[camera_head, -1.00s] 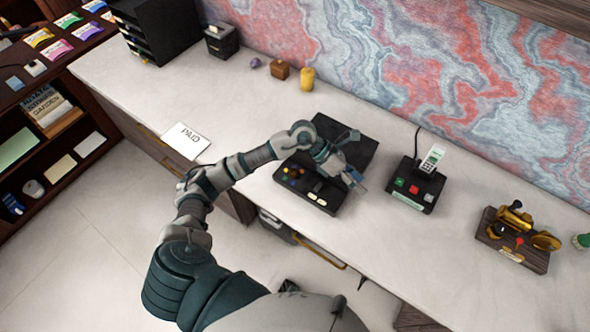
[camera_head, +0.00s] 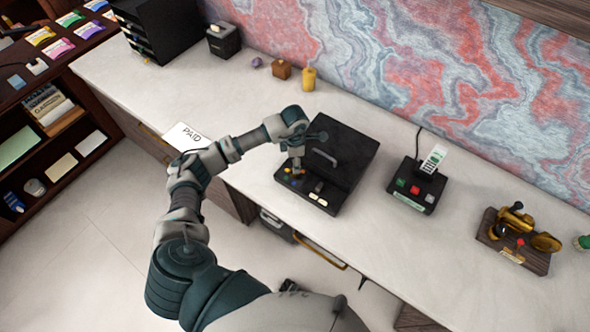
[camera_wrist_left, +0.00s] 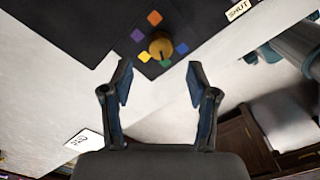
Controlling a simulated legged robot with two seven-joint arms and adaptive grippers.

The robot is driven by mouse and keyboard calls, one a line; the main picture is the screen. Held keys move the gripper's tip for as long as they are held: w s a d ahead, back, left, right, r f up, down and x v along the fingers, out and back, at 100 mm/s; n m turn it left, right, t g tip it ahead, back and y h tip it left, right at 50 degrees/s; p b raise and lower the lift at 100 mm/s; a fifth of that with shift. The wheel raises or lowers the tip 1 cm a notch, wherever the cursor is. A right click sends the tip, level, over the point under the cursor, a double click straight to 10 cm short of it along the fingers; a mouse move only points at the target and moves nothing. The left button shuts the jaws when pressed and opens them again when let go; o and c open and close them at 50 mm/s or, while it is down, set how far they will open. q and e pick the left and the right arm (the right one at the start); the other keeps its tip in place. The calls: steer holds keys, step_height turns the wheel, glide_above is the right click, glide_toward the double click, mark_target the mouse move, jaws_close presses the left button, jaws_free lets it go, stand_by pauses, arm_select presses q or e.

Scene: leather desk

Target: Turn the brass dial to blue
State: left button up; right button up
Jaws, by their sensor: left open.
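The round brass dial (camera_wrist_left: 160,46) sits on the black box (camera_head: 342,146) on the desk. In the left wrist view, orange (camera_wrist_left: 154,18), purple (camera_wrist_left: 137,35), yellow (camera_wrist_left: 145,57), green (camera_wrist_left: 166,62) and blue (camera_wrist_left: 181,48) marks ring it. I cannot tell which mark it points to. My left gripper (camera_wrist_left: 159,70) is open and empty, and the dial shows just beyond and between its fingertips. In the head view my left gripper (camera_head: 297,168) is over the box's left front part and hides the dial. My right gripper is not in view.
The box has a grey handle (camera_head: 324,158) and a "SHUT" label (camera_wrist_left: 238,9). A "PAID" card (camera_head: 187,137) lies left; bare desk lies between.

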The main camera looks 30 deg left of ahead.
arm_select(q)
step_height(320, 180, down, 6)
steer(key=shift+f, duration=0.2)
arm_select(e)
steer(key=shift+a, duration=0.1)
arm_select(q)
jaws_close()
